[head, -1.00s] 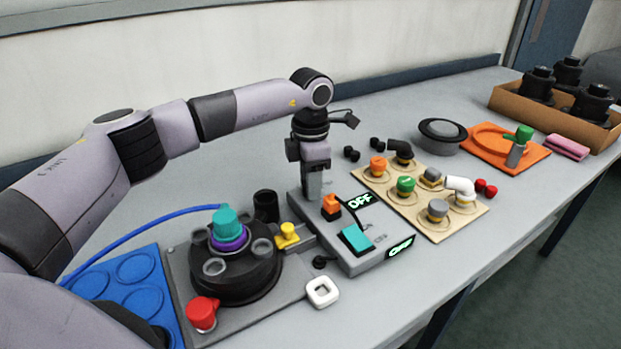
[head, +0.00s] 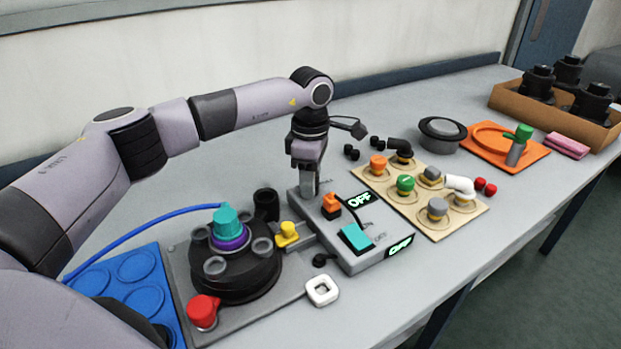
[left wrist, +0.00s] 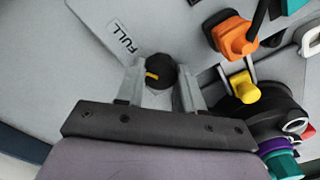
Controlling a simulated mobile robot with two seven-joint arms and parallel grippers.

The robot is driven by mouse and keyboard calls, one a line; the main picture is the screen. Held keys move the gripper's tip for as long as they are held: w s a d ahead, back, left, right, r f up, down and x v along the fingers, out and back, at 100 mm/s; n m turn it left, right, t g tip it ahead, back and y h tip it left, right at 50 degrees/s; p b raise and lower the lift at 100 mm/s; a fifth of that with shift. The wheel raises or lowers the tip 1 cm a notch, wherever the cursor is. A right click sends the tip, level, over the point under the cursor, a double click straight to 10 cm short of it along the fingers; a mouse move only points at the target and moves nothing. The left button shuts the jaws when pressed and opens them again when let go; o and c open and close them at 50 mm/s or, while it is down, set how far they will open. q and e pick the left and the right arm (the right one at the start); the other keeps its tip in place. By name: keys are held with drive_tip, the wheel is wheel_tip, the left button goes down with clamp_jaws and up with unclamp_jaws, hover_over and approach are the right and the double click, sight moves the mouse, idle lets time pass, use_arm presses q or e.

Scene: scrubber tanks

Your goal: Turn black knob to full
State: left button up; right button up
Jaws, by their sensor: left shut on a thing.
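The black knob (left wrist: 160,70) shows in the left wrist view, round and dark with a yellow pointer mark on top. The mark points to the left, roughly toward the FULL label (left wrist: 124,37). My left gripper (left wrist: 160,85) is shut on the knob, with one finger on each side of it. In the head view my left gripper (head: 310,190) points down at the back left of the grey control box (head: 375,262), and it hides the knob there. My right gripper is not in view.
An orange switch (head: 331,203) and a teal rocker (head: 355,237) stand on the box close to the gripper. A black turntable with a teal top (head: 227,222) is to the left. A wooden board (head: 436,231) with several fittings is to the right.

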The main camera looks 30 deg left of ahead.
use_arm(q)
drive_tip(key=shift+r, duration=0.1)
drive_tip(key=o, duration=1)
drive_tip(key=shift+o, duration=0.2)
wheel_tip(320, 180, up, 7)
drive_tip(key=shift+r, duration=0.1)
drive_tip(key=shift+d, duration=0.1)
